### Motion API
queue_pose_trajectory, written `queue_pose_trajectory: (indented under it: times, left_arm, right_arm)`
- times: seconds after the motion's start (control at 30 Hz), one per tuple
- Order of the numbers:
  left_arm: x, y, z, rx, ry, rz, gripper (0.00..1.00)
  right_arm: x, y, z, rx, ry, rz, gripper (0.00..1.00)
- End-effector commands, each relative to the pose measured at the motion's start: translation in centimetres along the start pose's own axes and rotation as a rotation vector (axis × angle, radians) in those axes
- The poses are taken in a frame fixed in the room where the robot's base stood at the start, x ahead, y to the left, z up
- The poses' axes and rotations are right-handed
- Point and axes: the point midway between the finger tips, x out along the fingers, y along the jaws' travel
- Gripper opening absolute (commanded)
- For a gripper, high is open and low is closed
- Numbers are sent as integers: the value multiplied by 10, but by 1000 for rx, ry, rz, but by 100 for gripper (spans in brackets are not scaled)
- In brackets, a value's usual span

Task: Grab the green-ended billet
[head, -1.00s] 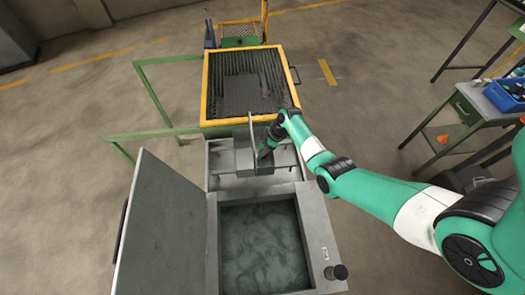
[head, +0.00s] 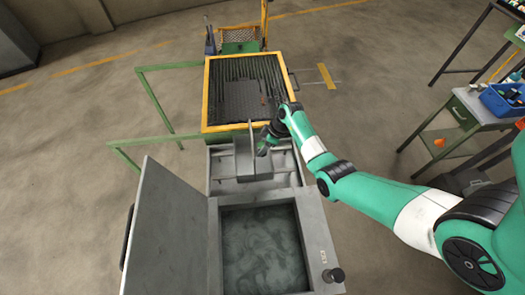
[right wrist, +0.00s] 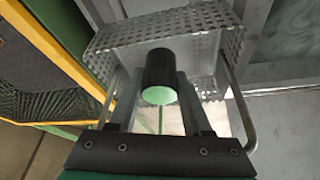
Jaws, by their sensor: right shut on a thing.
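The green-ended billet (right wrist: 160,72) is a short dark cylinder with a pale green end face turned toward the right wrist camera. My right gripper (right wrist: 159,92) is shut on it, one finger on each side. In the head view my right gripper (head: 265,146) is at the right side of the grey metal basket; the billet cannot be made out clearly there. In the right wrist view the perforated basket (right wrist: 110,42) lies just beyond the billet. I cannot tell whether the billet touches it. My left gripper is not in view.
A yellow-framed bed (head: 206,95) with dark mesh stands behind the basket (head: 244,160). In front is a grey tank (head: 212,245) with its lid (head: 165,235) raised on the left. A green side table (head: 462,115) with a blue bin (head: 505,98) stands at right.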

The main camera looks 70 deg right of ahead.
Motion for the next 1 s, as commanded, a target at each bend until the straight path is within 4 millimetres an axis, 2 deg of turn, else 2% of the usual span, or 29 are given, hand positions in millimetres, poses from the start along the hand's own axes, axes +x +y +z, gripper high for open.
queue_pose_trajectory:
  times: [0.03,0.1,0.5,0.7,0.83,1.0]
  left_arm:
    - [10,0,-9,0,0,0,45]
    - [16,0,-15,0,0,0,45]
    - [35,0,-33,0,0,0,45]
    - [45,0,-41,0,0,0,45]
    - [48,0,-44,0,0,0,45]
    - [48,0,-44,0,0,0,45]
  right_arm:
    - [-23,2,-11,-3,6,6,0]
    - [-46,2,-20,-3,6,7,0]
    - [-157,1,-66,-3,5,5,0]
    - [-196,1,-82,-2,3,3,0]
    - [-204,1,-85,-2,3,2,0]
    - [-206,0,-86,-4,3,0,0]
